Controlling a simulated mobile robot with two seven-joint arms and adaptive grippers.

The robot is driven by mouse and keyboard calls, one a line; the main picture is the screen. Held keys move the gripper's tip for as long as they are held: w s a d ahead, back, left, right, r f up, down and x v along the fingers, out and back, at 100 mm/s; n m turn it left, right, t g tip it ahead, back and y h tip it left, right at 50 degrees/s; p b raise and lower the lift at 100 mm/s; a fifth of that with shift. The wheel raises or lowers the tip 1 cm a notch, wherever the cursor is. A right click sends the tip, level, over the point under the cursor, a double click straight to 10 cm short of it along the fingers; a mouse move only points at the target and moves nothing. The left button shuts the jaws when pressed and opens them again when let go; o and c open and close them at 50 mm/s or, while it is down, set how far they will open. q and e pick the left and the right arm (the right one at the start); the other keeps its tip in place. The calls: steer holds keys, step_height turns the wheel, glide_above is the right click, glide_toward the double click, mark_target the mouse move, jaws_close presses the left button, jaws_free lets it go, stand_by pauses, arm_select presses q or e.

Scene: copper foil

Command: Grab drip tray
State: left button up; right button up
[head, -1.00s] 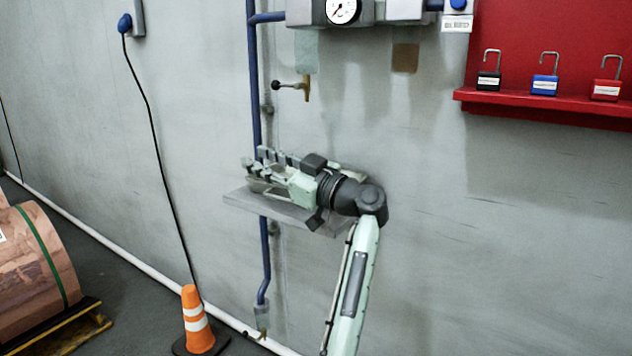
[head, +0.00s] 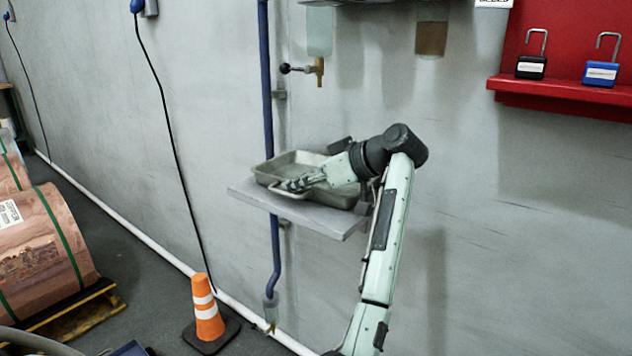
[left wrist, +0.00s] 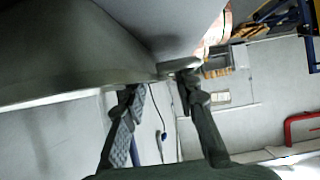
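The drip tray (head: 325,163) is a shallow grey metal pan lying on a flat grey wall shelf (head: 320,218), with a wire-like handle (head: 285,194) at its front. My left gripper (head: 290,185) is at the tray's front left, close to the handle, and covers part of the tray. In the left wrist view the two fingers (left wrist: 160,88) are apart, with the tray's wall (left wrist: 70,50) above and a grey handle end (left wrist: 180,65) near the fingertips. I cannot tell whether they touch it. My right gripper is not in view.
A blue pipe (head: 268,110) runs down the wall behind the shelf. A brass tap (head: 319,72) hangs above the tray. A red padlock shelf (head: 560,90) is at right.

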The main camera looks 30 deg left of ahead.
arm_select(q)
steer(key=shift+a, duration=0.15)
jaws_close()
stand_by(0.5)
